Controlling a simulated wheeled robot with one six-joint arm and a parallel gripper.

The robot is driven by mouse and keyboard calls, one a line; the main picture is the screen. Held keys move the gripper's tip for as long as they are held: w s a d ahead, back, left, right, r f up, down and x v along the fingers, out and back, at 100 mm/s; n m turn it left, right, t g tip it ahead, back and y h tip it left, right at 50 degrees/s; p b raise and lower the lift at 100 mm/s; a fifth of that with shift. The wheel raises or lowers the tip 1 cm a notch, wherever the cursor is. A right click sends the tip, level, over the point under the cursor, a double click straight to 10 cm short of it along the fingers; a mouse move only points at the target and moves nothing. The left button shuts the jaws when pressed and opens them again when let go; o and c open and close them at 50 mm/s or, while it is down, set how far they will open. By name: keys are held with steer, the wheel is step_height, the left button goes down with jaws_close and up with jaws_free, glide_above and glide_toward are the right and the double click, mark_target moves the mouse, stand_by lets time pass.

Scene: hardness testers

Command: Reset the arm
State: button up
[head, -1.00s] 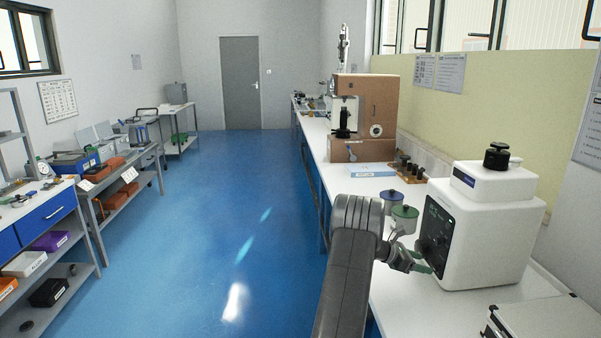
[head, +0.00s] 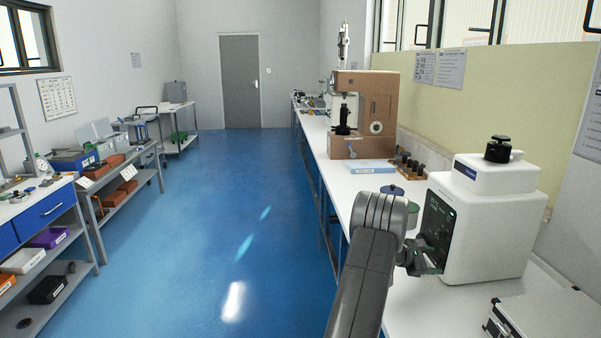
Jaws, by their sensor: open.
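My arm reaches up from the bottom of the head view, right of centre, and bends over the right-hand bench. My gripper (head: 432,262), dark with greenish fingertips, is at its end, in front of the dark panel (head: 437,230) of a white tester (head: 490,235). The gripper is open and I see nothing held in it. Whether the fingertips touch the tester cannot be told from this angle. The white tester has a black knob (head: 498,149) on top. My arm partly hides the lidded containers (head: 391,190) behind it.
The white bench (head: 335,170) runs along the right wall. A brown tester (head: 376,110), a blue-and-white box (head: 370,167) and a small wooden stand (head: 408,168) stand farther back. A silver case (head: 545,322) lies at the front right. The blue floor (head: 200,250) is clear.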

steer(key=shift+s+f+m+t+b, duration=0.15)
steer(key=shift+m+t+b, duration=0.4)
steer(key=shift+m+t, duration=0.5)
steer(key=b+v, duration=0.1)
steer(key=v, duration=1)
steer(key=shift+a+b, duration=0.4)
steer(key=shift+a, duration=0.05)
steer(key=shift+m, duration=0.25)
